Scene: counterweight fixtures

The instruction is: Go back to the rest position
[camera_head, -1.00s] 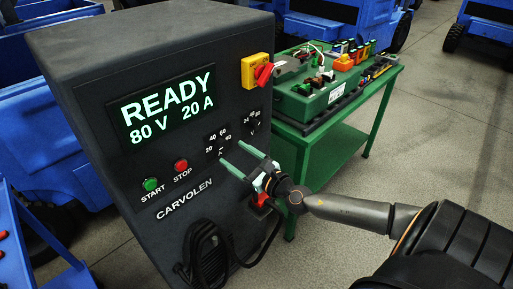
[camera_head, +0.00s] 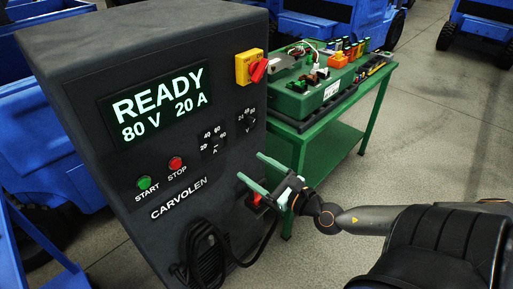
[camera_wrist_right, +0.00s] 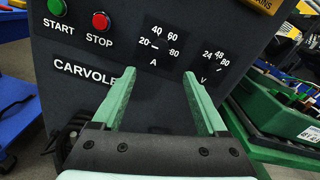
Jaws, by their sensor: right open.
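My right gripper (camera_head: 262,174) has two pale green fingers, spread apart with nothing between them. It is in front of the lower right part of the dark charger cabinet (camera_head: 110,60), below the dials, and apart from the buttons. In the right wrist view the open fingers (camera_wrist_right: 163,103) point at the cabinet front, below the A dial (camera_wrist_right: 163,47) and V dial (camera_wrist_right: 211,65). The cabinet's screen (camera_head: 158,105) reads READY, 80 V, 20 A. My left gripper is not in view.
A green table (camera_head: 330,140) with a green battery box (camera_head: 305,95) and tools stands right of the cabinet. A black cable (camera_head: 205,250) hangs on the cabinet's lower front. Blue vehicles (camera_head: 320,28) stand behind. The floor at the right is clear.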

